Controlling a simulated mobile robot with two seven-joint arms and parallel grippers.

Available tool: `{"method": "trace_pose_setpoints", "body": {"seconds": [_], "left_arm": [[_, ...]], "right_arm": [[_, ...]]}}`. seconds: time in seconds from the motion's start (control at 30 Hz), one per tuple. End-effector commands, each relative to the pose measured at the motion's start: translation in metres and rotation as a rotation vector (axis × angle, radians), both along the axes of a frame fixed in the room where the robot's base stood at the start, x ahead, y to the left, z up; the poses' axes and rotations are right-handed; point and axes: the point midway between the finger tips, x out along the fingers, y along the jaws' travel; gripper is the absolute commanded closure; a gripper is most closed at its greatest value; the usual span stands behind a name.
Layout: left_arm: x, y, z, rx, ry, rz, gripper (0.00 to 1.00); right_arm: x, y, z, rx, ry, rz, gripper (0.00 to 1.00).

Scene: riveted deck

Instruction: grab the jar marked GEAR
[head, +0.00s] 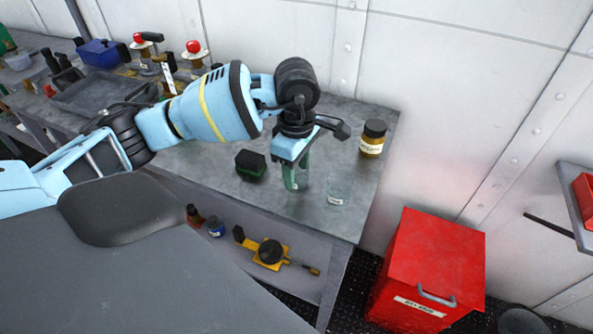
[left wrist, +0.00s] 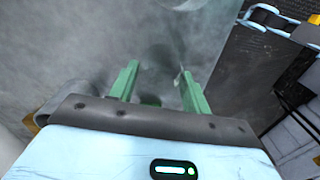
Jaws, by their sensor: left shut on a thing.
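My left gripper (head: 295,180) is low over the right end of the grey bench, its green fingers pointing down. It is shut on a see-through glass jar (head: 303,182), hard to make out. In the left wrist view the green fingers (left wrist: 160,88) stand apart with the faint glass between them. No word shows on the held jar. A clear glass jar (head: 338,190) with a small white label stands just right of the gripper. An amber jar (head: 373,139) with a dark lid and pale label stands farther back. I cannot read either label. My right gripper is out of view.
A black and green block (head: 250,163) lies left of the gripper. The bench (head: 225,185) ends just right of the jars, above a red bin (head: 432,260). A yellow tool (head: 270,252) lies on the lower shelf. Trays and red-knobbed items crowd the far left.

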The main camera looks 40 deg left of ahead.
Motion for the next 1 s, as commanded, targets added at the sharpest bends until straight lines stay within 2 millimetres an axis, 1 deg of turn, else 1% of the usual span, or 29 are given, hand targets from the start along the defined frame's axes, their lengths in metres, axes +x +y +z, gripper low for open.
{"method": "trace_pose_setpoints", "body": {"seconds": [0.27,0.43,0.53,0.67,0.9,1.0], "left_arm": [[0.001,0.000,0.005,-0.001,-0.002,0.000,0.76],[0.001,0.000,0.020,-0.001,-0.003,-0.001,0.76],[0.001,0.000,0.036,0.000,-0.004,0.000,0.76],[-0.024,0.010,0.036,0.003,0.000,-0.001,0.76],[-0.084,0.031,0.041,0.006,0.003,0.000,0.76],[-0.105,0.038,0.043,0.006,0.003,0.001,0.76]], "right_arm": [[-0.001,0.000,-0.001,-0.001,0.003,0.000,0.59],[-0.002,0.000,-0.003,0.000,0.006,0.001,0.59],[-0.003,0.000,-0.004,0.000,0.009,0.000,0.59],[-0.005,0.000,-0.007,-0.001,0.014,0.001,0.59],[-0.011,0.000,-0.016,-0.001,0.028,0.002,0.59],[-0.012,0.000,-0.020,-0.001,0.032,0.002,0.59]]}}
